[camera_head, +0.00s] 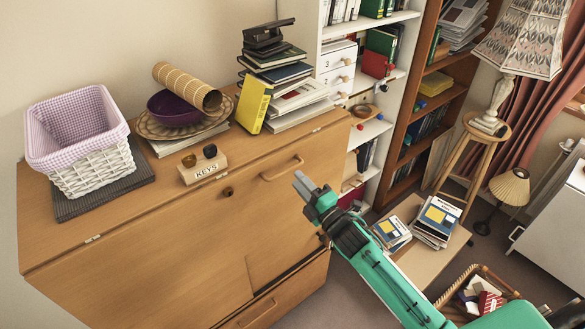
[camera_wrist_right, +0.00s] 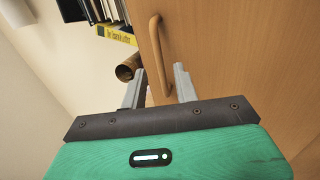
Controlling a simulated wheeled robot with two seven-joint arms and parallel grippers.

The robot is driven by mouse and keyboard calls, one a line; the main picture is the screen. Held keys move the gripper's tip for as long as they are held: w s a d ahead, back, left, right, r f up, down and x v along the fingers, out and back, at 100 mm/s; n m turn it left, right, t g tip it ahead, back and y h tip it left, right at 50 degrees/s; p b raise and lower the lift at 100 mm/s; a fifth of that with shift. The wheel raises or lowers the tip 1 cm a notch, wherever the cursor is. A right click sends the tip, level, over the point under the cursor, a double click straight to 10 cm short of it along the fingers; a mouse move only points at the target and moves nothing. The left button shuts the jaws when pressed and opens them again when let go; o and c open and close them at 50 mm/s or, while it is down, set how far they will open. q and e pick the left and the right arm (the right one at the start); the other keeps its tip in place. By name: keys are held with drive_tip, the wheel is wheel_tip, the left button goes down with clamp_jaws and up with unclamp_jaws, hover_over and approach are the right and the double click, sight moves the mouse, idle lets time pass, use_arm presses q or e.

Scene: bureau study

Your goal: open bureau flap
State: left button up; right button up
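The wooden bureau (camera_head: 150,265) stands at the left, with its front flap (camera_head: 205,235) shut and upright. A curved wooden handle (camera_head: 282,170) sits near the flap's top edge; it also shows in the right wrist view (camera_wrist_right: 161,55). A small dark round lock or knob (camera_head: 228,191) is left of the handle. My right gripper (camera_head: 304,183) is just in front of and below the handle. In the right wrist view my right gripper (camera_wrist_right: 158,82) has its fingers apart, with the handle lined up between them. Contact cannot be told. My left gripper is out of view.
The bureau top holds a lined basket (camera_head: 95,170), a purple bowl (camera_head: 175,108), a KEYS box (camera_head: 203,166) and stacked books (camera_head: 285,90).

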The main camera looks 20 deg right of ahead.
drive_tip(key=shift+p+x, duration=0.55)
drive_tip(key=shift+x, duration=1.55)
clamp_jaws()
